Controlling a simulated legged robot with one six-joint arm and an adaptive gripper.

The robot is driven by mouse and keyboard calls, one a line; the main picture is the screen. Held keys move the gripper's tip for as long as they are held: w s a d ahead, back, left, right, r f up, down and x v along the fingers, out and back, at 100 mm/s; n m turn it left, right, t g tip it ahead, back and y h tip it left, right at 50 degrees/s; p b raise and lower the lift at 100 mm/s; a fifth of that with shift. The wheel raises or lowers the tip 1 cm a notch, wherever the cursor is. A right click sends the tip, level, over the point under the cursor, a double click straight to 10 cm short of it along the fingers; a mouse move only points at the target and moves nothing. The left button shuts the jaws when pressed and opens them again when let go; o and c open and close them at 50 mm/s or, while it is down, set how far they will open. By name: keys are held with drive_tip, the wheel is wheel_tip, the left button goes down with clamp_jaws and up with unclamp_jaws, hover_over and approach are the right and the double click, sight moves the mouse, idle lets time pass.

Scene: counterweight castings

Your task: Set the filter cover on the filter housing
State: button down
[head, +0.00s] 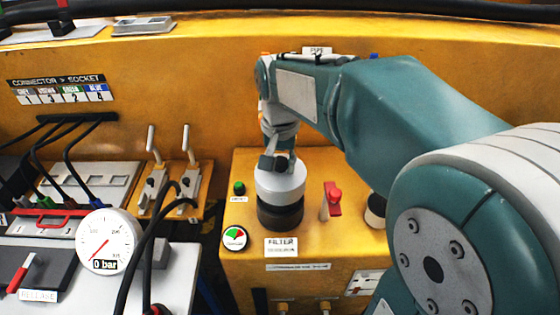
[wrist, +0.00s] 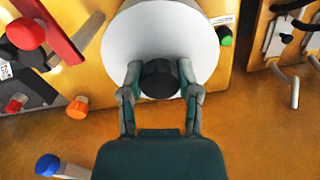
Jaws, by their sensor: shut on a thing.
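The filter cover (head: 281,185) is a pale grey-white round cap with a dark knob on top. My gripper (head: 281,163) is shut on the knob (wrist: 160,79), with one finger on each side of it in the wrist view. The cover's white disc (wrist: 160,30) fills the top middle of the wrist view. The filter housing (head: 280,211) is a dark round body on the yellow block, directly below the cover in the head view. The cover looks level and lined up with it; I cannot tell if they touch. The wrist view hides the housing behind the cover.
A red lever (head: 332,198) stands close right of the housing. A white-and-black cylinder (head: 375,210) is farther right. A small green-red gauge (head: 235,237) and green button (head: 239,188) are at left. Upright levers (head: 186,145) and black cables stand farther left.

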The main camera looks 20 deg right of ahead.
sight(280, 173)
drive_tip(key=shift+f, duration=1.8)
drive_tip(key=shift+c, duration=1.2)
unclamp_jaws()
wheel_tip(280, 173, up, 12)
drive_tip(key=shift+f, duration=0.1)
